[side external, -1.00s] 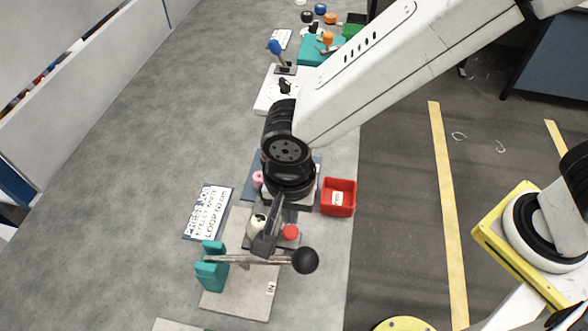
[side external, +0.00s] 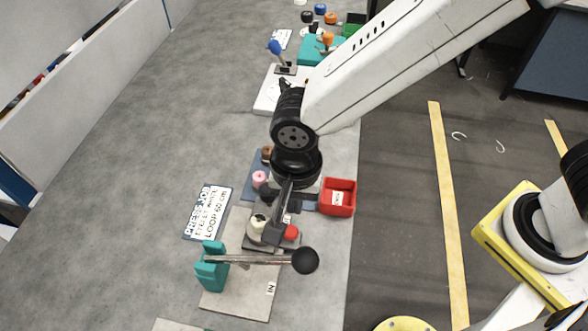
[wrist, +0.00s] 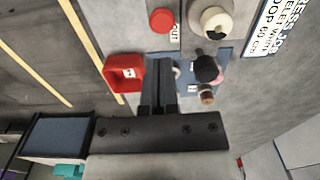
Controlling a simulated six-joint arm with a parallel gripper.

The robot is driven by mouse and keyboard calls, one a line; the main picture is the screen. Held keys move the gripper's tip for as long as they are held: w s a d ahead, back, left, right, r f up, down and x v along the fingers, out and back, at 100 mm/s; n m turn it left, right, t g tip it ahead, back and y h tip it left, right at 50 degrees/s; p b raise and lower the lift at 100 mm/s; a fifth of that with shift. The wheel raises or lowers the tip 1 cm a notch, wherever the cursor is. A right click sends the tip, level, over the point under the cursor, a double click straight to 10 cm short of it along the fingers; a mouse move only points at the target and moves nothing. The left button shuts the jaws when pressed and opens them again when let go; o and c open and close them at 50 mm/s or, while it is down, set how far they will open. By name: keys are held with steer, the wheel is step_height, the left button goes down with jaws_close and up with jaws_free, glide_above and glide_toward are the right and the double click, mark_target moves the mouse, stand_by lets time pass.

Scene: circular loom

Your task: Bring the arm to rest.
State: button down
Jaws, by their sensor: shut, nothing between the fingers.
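My gripper (side external: 273,234) is shut and empty. In the side view its fingers point down over the small grey station with the red button (side external: 291,232) and the cream-and-black spool (side external: 257,224). It hides part of that station. In the wrist view the closed fingers (wrist: 158,82) reach up the middle of the picture, below the red button (wrist: 162,20) and the cream spool (wrist: 214,22). I see no contact with either, though the height of the fingertips is hard to judge.
A lever with a black ball (side external: 305,260) lies across a teal bracket (side external: 211,267) in front. A red bin (side external: 338,197) stands at right, and a pink spool (side external: 259,178) on the blue mat behind. A printed card (side external: 208,213) lies left. The grey table at left is clear.

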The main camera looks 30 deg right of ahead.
steer(key=d+r+n+t, duration=0.1)
steer(key=d+n, duration=0.7)
steer(key=d, duration=2.1)
steer(key=shift+w+r+n+t, duration=0.15)
steer(key=shift+w+n+t, duration=0.2)
steer(key=shift+t, duration=0.35)
